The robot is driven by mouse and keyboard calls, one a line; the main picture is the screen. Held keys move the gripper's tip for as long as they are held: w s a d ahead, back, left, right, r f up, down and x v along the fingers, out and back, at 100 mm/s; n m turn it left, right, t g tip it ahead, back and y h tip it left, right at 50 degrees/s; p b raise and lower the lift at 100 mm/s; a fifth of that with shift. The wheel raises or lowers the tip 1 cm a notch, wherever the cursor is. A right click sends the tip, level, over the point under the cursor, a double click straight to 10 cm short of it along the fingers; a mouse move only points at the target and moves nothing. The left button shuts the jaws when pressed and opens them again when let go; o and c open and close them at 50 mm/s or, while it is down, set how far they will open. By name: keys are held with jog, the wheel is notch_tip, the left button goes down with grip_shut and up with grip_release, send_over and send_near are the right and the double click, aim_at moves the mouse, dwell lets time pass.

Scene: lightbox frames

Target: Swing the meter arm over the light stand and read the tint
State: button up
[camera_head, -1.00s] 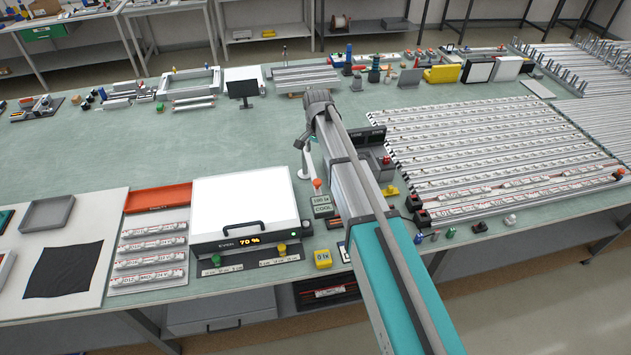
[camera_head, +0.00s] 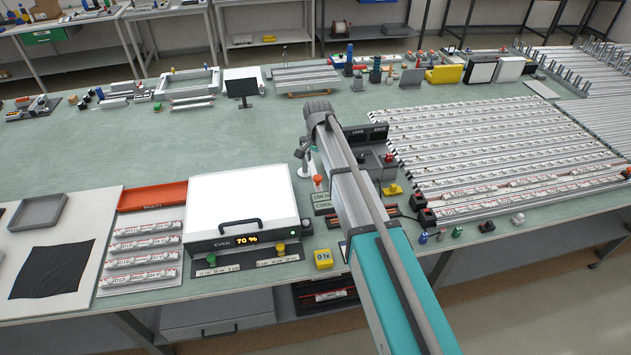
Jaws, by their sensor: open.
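The light stand (camera_head: 240,200) is a white-topped box at the front middle of the bench. My gripper (camera_head: 302,154) shows small below the wrist, open, near a slim white post (camera_head: 306,169) right of the box. That post may be the meter arm; I cannot tell whether the gripper touches it.
Green and yellow knobs sit along the box's front edge. A yellow 0.1x block (camera_head: 323,259) stands to their right. A red tray (camera_head: 152,196) and a rack of labelled tubes (camera_head: 140,262) lie left. Long rows of strips (camera_head: 500,145) fill the right.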

aim_at(318, 177)
jog(key=shift+f+b, duration=3.1)
jog(key=shift+f, duration=0.35)
